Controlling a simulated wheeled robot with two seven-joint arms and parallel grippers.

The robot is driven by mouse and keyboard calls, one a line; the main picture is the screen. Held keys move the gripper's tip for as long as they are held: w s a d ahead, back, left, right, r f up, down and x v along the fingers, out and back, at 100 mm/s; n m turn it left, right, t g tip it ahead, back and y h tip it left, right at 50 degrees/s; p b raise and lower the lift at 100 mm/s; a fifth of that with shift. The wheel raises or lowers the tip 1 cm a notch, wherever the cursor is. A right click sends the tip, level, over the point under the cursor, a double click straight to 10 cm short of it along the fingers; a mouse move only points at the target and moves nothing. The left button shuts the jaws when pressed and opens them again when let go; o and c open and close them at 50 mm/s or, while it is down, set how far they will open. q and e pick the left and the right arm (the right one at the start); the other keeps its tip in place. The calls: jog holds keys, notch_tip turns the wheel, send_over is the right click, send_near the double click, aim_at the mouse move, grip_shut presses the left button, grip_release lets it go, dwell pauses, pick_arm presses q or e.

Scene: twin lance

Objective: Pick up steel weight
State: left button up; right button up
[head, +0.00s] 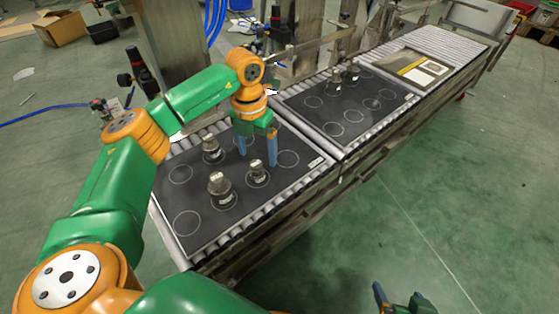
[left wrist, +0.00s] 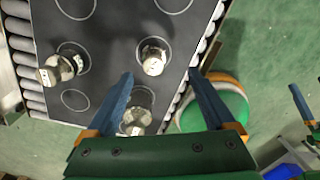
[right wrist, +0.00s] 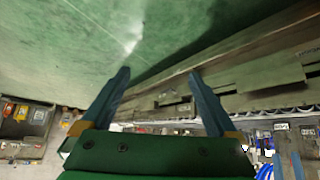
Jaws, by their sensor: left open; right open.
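Three metallic weights with knobbed tops stand on the near dark board (head: 185,225): one at the back (head: 211,148), a larger one in front (head: 220,185) and a small one to the right (head: 257,174). They look alike in material. My left gripper (head: 257,156) is open and empty, pointing down over the board, above and behind the small weight.
A yellow-edged panel (head: 416,68) lies at the far end. White circles mark the boards, several empty. Metal posts stand behind the conveyor. The green floor (head: 430,200) in front is clear.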

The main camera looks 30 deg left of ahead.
aim_at(256, 163)
pick_arm(q)
jog(key=shift+s+a, duration=0.15)
jog(key=shift+a, duration=0.1)
jog(key=shift+f, duration=0.2)
jog(key=shift+f+b, duration=0.45)
jog(key=shift+f, duration=0.3)
jog(key=shift+f+b, duration=0.6)
jog(key=shift+f, duration=0.3)
pick_arm(e)
jog(key=w+a+r+t+y, duration=0.1)
jog(key=w+a+r+t, duration=0.2)
jog(key=w+r+t, duration=0.55)
pick_arm(q)
jog(key=shift+w+a+f+b, duration=0.15)
jog(key=shift+f+b, duration=0.1)
jog(key=shift+f, duration=0.15)
jog(key=shift+w+f+b, duration=0.1)
jog(key=shift+f+b, duration=0.1)
jog(key=shift+f, duration=0.2)
jog(key=shift+f+b, duration=0.4)
jog(key=shift+f, duration=0.5)
grip_shut()
pick_arm(e)
notch_tip(256, 163, up, 14)
jog(key=s+a+n+t+y, duration=0.1)
jog(key=s+t+y, duration=0.1)
jog(key=t, duration=0.4)
jog(key=shift+s+r+y, duration=0.15)
jog(key=shift+s+y, duration=0.15)
jog(key=shift+y, duration=0.5)
